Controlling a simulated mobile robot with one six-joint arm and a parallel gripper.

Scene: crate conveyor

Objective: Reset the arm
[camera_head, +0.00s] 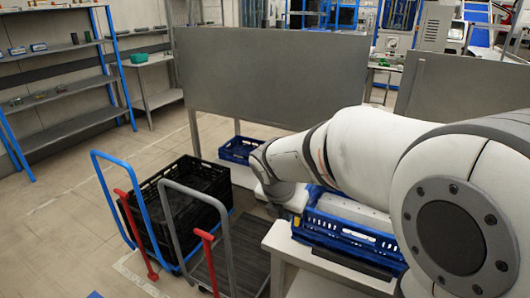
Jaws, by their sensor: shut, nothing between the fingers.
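My white and grey arm reaches in from the right edge, across the picture to the left. Its far end bends down beside a blue crate (345,237). My gripper and its fingertips do not show; they are hidden behind the arm's far end and the things around it. The blue crate sits on a light table (283,243) under my arm, and my arm covers part of it.
Another blue crate (238,150) lies behind, near a grey panel (265,75). Shelves (60,95) stand left; floor there is clear.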

